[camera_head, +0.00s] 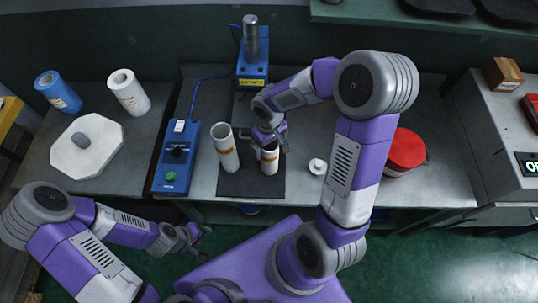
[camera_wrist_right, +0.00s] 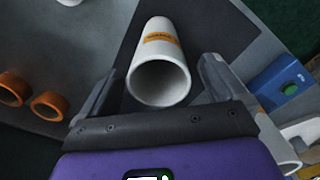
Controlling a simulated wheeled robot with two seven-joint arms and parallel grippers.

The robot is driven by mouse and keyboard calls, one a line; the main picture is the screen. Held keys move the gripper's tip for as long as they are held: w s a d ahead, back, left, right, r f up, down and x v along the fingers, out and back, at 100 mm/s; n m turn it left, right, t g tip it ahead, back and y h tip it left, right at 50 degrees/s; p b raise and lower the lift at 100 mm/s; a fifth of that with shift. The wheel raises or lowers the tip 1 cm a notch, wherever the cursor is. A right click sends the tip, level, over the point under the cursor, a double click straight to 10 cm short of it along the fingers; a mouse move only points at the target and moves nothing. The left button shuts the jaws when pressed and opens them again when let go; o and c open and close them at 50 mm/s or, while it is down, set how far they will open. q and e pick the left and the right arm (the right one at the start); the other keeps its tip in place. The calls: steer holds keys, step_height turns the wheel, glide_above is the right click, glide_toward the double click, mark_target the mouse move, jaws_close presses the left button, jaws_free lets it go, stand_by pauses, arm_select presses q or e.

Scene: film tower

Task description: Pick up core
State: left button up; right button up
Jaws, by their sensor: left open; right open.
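Two white tube-shaped cores with orange-brown labels stand on a dark mat (camera_head: 240,190) on the bench: a left core (camera_head: 228,152) and a right core (camera_head: 269,160). My right gripper (camera_head: 268,138) is open at the top of the right core, hiding part of its upper end. In the right wrist view, this core (camera_wrist_right: 165,58) lies between the spread fingers of the gripper (camera_wrist_right: 157,72), with gaps showing on both sides. Part of another white tube (camera_wrist_right: 283,155) shows beyond the right finger. My left gripper (camera_head: 186,240) is open and empty, low in front of the bench.
A blue control box (camera_head: 173,158) stands left of the mat, and a blue device with a metal post (camera_head: 252,65) behind it. A small white round piece (camera_head: 317,166) and a red-topped container (camera_head: 405,148) are to the right. Two rolls and a white octagonal plate (camera_head: 70,158) are at left.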

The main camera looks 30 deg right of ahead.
step_height(320, 180, down, 3)
steer(key=shift+r, duration=0.1)
steer(key=shift+w, duration=0.1)
steer(key=c, duration=1.6)
